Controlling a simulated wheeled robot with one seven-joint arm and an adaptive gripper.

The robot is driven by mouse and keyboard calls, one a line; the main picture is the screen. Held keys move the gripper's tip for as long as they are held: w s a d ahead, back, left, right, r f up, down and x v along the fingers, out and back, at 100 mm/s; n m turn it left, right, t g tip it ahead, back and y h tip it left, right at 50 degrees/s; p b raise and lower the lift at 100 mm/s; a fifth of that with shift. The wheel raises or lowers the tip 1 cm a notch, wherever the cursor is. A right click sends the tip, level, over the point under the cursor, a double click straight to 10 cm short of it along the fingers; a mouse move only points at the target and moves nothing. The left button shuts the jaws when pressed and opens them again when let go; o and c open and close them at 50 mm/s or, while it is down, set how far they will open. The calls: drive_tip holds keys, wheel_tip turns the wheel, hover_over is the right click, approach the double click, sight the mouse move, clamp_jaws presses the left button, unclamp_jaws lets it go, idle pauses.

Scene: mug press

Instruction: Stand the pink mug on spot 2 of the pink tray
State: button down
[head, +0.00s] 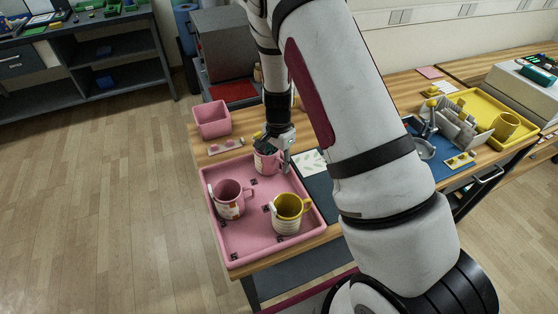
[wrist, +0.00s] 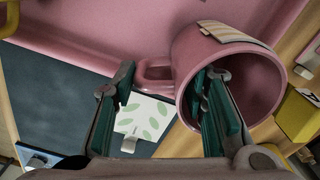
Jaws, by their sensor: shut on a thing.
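The pink mug (head: 265,163) is at the far end of the pink tray (head: 262,245). My gripper (head: 272,143) is above it and shut on it. In the wrist view, the mug (wrist: 185,62) opens toward the camera. One green-padded finger is inside its mouth and the other is outside, on the handle side. I cannot tell whether the mug's base touches the tray. A second pink mug (head: 228,199) stands on the tray's left part, and a yellow mug (head: 288,213) stands on its right part. Small dark marks show on the tray, but their numbers are not readable.
A pink bin (head: 212,118) stands behind the tray. A leaf-patterned card (head: 308,162) lies to the right on a dark mat. A yellow tray (head: 480,112) and a blue mat with a rack are further right. The tray's near end is bare.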

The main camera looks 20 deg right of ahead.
drive_tip(key=shift+f, duration=0.1)
drive_tip(key=c, duration=1)
unclamp_jaws()
drive_tip(key=shift+o, duration=0.2)
wheel_tip(320, 180, up, 12)
drive_tip(key=b, duration=0.1)
drive_tip(key=s+a+r+n+t+y, duration=0.1)
drive_tip(key=s+a+r+n, duration=0.15)
drive_tip(key=s+r, duration=0.4)
drive_tip(key=s+a+r+n+t, duration=0.1)
drive_tip(key=s+r+n, duration=0.3)
drive_tip(key=r, duration=0.6)
drive_tip(key=s+r+n+t, duration=0.1)
drive_tip(key=s+r+n, duration=0.2)
drive_tip(key=s, duration=0.4)
drive_tip(key=s+r+n+t+h, duration=0.1)
drive_tip(key=s+r+n+t, duration=0.1)
drive_tip(key=s, duration=0.6)
drive_tip(key=shift+a+r+n, duration=0.3)
drive_tip(key=shift+r+n, duration=0.6)
drive_tip(key=shift+n, duration=0.15)
